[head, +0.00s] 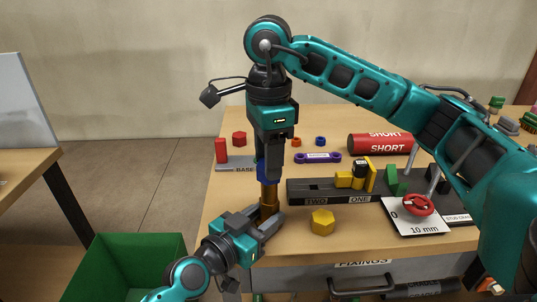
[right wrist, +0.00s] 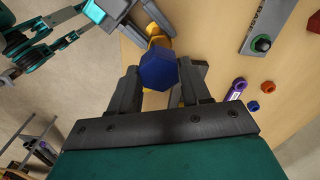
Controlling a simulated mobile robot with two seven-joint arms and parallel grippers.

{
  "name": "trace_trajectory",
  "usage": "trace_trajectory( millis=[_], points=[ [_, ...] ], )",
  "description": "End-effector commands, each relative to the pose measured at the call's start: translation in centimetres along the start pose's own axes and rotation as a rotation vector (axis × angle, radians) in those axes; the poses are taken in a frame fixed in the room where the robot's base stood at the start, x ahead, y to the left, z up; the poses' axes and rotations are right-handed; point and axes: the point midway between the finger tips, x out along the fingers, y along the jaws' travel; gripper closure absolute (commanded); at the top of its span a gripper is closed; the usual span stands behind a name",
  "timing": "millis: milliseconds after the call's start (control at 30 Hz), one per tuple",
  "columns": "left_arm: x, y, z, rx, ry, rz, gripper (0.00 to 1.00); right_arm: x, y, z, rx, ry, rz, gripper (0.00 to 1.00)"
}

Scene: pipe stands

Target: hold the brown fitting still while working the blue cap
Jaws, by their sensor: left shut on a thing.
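The brown fitting (head: 269,193) stands upright in the head view, and its lower part is hidden by my left gripper (head: 268,224). My left gripper is shut on it from the lower left. The blue cap (head: 262,171) sits directly above the fitting, in line with it. My right gripper (head: 270,150) points straight down over the cap. In the right wrist view the cap (right wrist: 158,71) shows its six-sided top between the two fingertips, close to both. I cannot tell whether the fingers press on it.
A yellow hexagonal block (head: 322,222) lies just right of my left gripper. A dark stand (head: 300,191) marked TWO and ONE is close on the right. A green bin (head: 128,262) stands lower left.

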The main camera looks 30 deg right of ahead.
Motion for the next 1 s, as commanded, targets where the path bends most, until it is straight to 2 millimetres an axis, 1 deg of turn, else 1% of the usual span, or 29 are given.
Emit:
trace_trajectory(
  millis=[33,267,800,867,1000],
  points=[
    [0.07,0.13,-0.26,0.002,0.005,0.002,0.97,0.01,-0.02,0.02,-0.001,0.0,0.0,0.49],
    [0.03,0.02,-0.16,0.0,0.003,0.0,0.97,0.0,0.0,-0.01,-0.002,0.001,0.0,0.27],
    [0.0,-0.05,-0.08,-0.001,0.001,-0.001,0.97,-0.01,0.11,-0.21,-0.003,0.001,0.001,0.26],
    [0.0,-0.05,-0.08,-0.001,0.001,-0.001,0.97,-0.01,0.11,-0.21,-0.003,0.001,0.001,0.31],
    [0.0,-0.05,-0.07,-0.001,0.001,-0.001,0.97,-0.02,0.11,-0.21,-0.003,0.001,0.001,0.45]
  ],
)
